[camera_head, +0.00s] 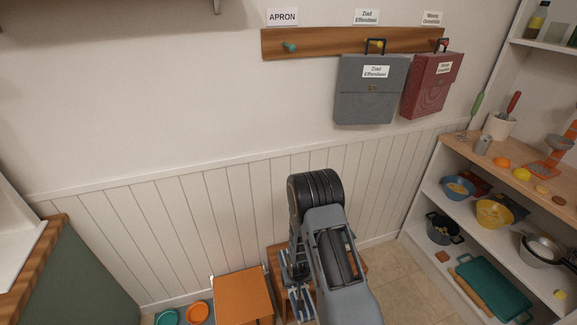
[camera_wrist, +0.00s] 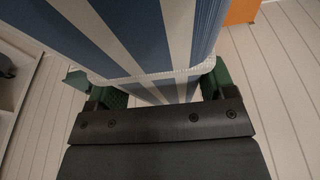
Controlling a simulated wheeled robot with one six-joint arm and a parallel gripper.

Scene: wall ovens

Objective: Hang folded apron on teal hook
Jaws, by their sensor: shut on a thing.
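The teal hook (camera_head: 289,47) is the leftmost on the wooden wall rail (camera_head: 325,42), below a white APRON label (camera_head: 283,17). Nothing hangs on it. The folded apron (camera_wrist: 145,32), blue and white striped with a pale stitched edge, fills the upper middle of the wrist view. My gripper (camera_wrist: 163,88) is shut on the apron near that edge, with a green finger pad at each side. In the head view my arm covers most of the gripper and apron, low in the picture and well below the hook.
A grey bag (camera_head: 368,95) and a red bag (camera_head: 428,90) hang right of the teal hook. An orange-topped surface (camera_head: 242,295) stands low by the wall. Shelves with bowls and pans (camera_head: 500,240) are at right, a green cabinet (camera_head: 75,280) at left. The wall below the hook is clear.

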